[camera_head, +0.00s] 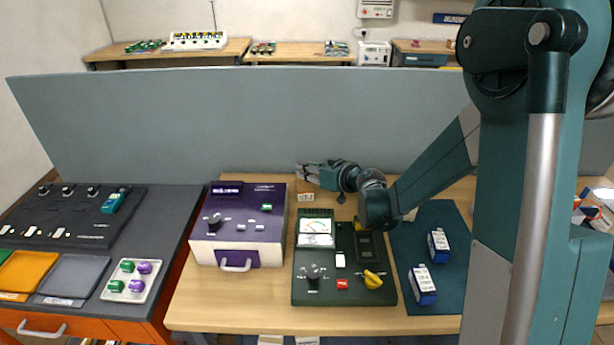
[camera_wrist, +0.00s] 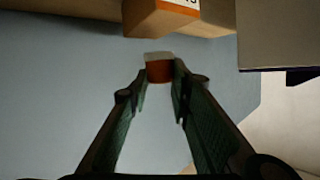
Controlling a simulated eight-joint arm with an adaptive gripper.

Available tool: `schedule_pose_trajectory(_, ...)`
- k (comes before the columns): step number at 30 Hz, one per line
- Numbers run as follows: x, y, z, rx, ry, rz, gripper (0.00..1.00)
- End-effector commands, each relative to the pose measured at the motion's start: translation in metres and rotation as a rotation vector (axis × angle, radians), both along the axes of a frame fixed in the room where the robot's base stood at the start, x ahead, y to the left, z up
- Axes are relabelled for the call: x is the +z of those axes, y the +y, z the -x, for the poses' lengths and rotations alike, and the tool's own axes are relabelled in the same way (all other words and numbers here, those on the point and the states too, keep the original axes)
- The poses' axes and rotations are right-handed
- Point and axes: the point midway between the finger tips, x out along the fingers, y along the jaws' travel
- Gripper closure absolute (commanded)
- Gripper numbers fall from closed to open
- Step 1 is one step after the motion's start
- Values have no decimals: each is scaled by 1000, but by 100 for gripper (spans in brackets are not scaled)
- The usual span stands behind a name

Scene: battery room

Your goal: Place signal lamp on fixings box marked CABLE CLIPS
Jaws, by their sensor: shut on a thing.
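My gripper (camera_head: 303,174) reaches left above the far part of the wooden table and is shut. In the wrist view its two green fingers (camera_wrist: 160,72) close on a small orange-red thing with a pale end, which looks like the signal lamp (camera_wrist: 158,70). The lamp is too small to make out in the head view. A cardboard box with an orange and white band (camera_head: 305,197) stands on the table just below the gripper. It also shows at the top of the wrist view (camera_wrist: 162,18), apart from the lamp. Its lettering cannot be read in full.
A purple and white instrument (camera_head: 238,225) stands left of a dark green meter panel (camera_head: 315,285). Two blue and white boxes (camera_head: 438,245) (camera_head: 422,285) stand on a teal mat (camera_head: 440,215). A grey partition (camera_head: 250,115) rises behind the table.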

Motion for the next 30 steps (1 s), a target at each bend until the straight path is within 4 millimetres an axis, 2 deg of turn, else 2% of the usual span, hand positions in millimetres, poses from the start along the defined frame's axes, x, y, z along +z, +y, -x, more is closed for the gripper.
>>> schedule_pose_trajectory(3,-14,0,0,0,0,0,95)
schedule_pose_trajectory(9,-29,0,0,0,0,0,95)
schedule_pose_trajectory(23,-33,0,0,0,0,0,95)
schedule_pose_trajectory(24,-33,0,0,0,0,0,76)
schedule_pose_trajectory(27,-33,0,0,0,0,0,64)
schedule_pose_trajectory(30,-33,0,0,0,0,0,64)
